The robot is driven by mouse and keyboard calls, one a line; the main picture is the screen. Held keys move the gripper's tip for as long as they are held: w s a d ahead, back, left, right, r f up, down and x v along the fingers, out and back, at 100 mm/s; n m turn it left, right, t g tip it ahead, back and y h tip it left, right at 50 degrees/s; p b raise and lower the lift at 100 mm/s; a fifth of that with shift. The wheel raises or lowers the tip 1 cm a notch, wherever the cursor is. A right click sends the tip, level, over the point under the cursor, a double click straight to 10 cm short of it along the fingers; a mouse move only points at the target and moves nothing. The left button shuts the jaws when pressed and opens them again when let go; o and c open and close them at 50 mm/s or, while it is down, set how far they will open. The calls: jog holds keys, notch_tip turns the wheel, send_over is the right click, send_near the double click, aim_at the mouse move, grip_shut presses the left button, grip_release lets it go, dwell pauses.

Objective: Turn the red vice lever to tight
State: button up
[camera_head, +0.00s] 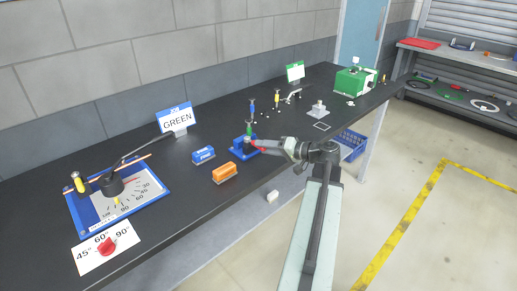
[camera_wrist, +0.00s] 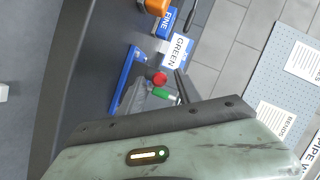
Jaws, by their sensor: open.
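The blue vice (camera_head: 244,152) stands on the black bench near its front edge, with a green-topped piece (camera_head: 251,130) at it. Its red lever (camera_head: 266,143) points right, towards my gripper (camera_head: 284,147), which is open just right of the vice. In the wrist view the lever's round red end (camera_wrist: 159,78) shows beside the green piece (camera_wrist: 163,96), with the blue vice base (camera_wrist: 126,76) to the left. My arm hides part of the vice there. I cannot tell whether the fingers touch the lever.
An orange block (camera_head: 238,173) and a blue block (camera_head: 203,155) stand left of the vice. A GREEN sign (camera_head: 176,121) and a dial board (camera_head: 118,196) are further left. A green machine (camera_head: 354,81) and a blue basket (camera_head: 352,143) are to the right. Open floor lies right.

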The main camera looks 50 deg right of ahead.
jog(key=shift+x, duration=1.35)
grip_shut()
dwell(0.3)
